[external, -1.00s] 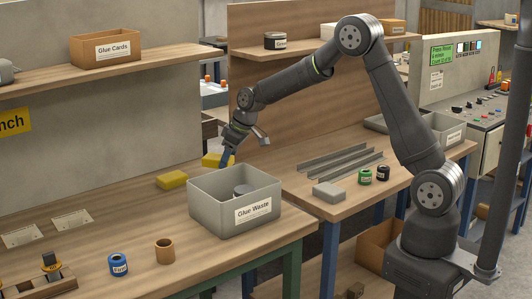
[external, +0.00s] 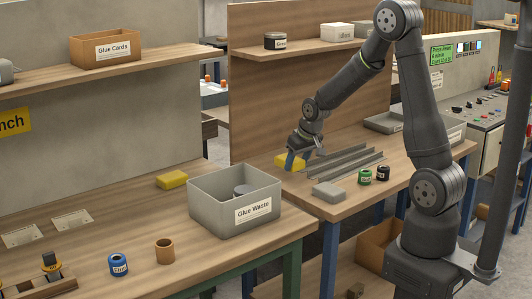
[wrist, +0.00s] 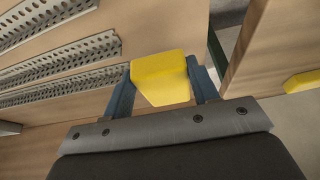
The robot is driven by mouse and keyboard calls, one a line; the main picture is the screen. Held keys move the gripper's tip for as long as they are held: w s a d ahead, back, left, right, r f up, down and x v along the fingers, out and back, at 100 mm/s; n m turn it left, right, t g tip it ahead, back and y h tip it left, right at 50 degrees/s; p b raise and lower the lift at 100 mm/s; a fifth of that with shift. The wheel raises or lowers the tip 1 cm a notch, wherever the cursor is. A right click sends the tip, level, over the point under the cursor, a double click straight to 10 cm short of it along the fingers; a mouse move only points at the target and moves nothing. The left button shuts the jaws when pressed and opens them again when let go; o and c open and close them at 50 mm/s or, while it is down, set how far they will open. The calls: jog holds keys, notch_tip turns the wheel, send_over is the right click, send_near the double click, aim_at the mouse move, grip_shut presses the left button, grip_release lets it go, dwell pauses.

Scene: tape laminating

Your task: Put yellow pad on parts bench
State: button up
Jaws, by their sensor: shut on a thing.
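A yellow pad (external: 290,161) is held in my gripper (external: 296,160) over the left end of the right-hand bench (external: 318,205), beside the metal rails. In the wrist view the pad (wrist: 161,79) sits between the two blue fingers of my gripper (wrist: 163,85), which are shut on it. I cannot tell whether the pad touches the bench top. A second yellow pad (external: 172,180) lies on the left bench (external: 90,255), and its edge shows at the right of the wrist view (wrist: 303,82).
Perforated metal rails (external: 345,160) lie right of the pad. A grey block (external: 328,192), a green spool (external: 365,176) and a black spool (external: 383,173) stand nearer the front. The grey Glue Waste bin (external: 235,205) stands on the left bench. A wooden back panel (external: 310,90) rises behind.

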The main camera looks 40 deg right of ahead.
notch_tip(320, 180, up, 14)
jog(key=w+a+n+y, duration=0.1)
jog(key=w+a+n, duration=0.15)
jog(key=a, duration=0.55)
jog(key=w+a+n+y, duration=0.1)
jog(key=w+a+n, duration=0.15)
jog(key=a, duration=0.45)
jog(key=n+g+y, duration=0.2)
jog(key=n+g, duration=0.1)
jog(key=n, duration=0.6)
send_over(121, 243)
jog(key=s+a, duration=0.2)
jog(key=s, duration=0.3)
jog(key=f, duration=1.2)
jog(key=shift+d+f, duration=0.25)
jog(key=shift+s+a+f, duration=0.1)
jog(key=shift+a, duration=0.05)
jog(key=shift+f, duration=2)
jog(key=shift+f, duration=0.1)
